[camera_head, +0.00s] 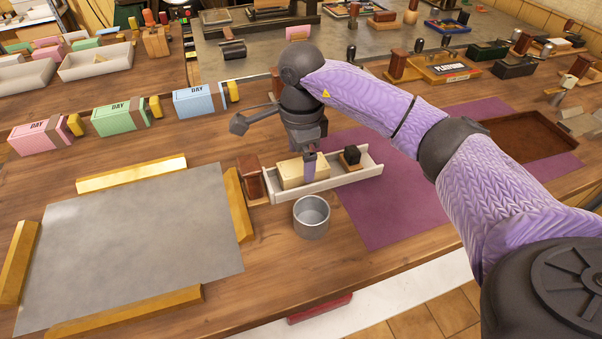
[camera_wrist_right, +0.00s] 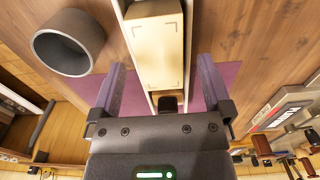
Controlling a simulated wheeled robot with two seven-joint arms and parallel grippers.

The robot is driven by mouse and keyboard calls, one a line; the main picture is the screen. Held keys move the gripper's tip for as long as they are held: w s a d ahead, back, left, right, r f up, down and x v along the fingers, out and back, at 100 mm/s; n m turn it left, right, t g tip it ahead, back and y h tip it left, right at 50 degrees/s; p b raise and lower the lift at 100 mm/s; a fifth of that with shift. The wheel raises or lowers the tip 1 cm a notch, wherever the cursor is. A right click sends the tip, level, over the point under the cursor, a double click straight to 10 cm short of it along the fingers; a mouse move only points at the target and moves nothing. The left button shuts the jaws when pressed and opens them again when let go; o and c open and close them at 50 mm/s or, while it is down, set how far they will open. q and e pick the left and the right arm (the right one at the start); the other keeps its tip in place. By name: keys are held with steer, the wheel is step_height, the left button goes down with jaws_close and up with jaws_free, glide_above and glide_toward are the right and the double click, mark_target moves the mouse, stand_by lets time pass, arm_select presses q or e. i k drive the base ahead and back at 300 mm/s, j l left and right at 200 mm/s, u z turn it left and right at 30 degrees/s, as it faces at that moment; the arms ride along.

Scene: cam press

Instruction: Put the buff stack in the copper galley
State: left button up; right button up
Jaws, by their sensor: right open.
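The buff stack (camera_head: 290,171) is a pale cream block lying in a long white tray in the middle of the bench. It also shows in the right wrist view (camera_wrist_right: 155,48). My right gripper (camera_head: 309,160) is low over the stack; in the right wrist view its open fingers (camera_wrist_right: 162,85) appear on either side of the stack's near end, with gaps and nothing gripped. A reddish-brown, copper-like tray (camera_head: 527,136), apparently the copper galley, lies empty at the right on a purple mat. My left gripper is out of view.
The white tray (camera_head: 325,188) also holds a small black-topped block (camera_head: 350,156). A grey metal cup (camera_head: 311,217) stands just in front. A grey plate (camera_head: 130,245) with brass bars is at left. The purple mat (camera_head: 385,215) is partly bare. Coloured DAY boxes (camera_head: 120,117) stand behind.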

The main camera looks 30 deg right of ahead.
mark_target(513, 130)
steer(key=k+l, duration=0.1)
steer(key=l, duration=1)
steer(key=k+l, duration=0.15)
steer(key=l, duration=0.35)
steer(key=k+l, duration=0.1)
steer(key=l, duration=1)
steer(key=k, duration=0.05)
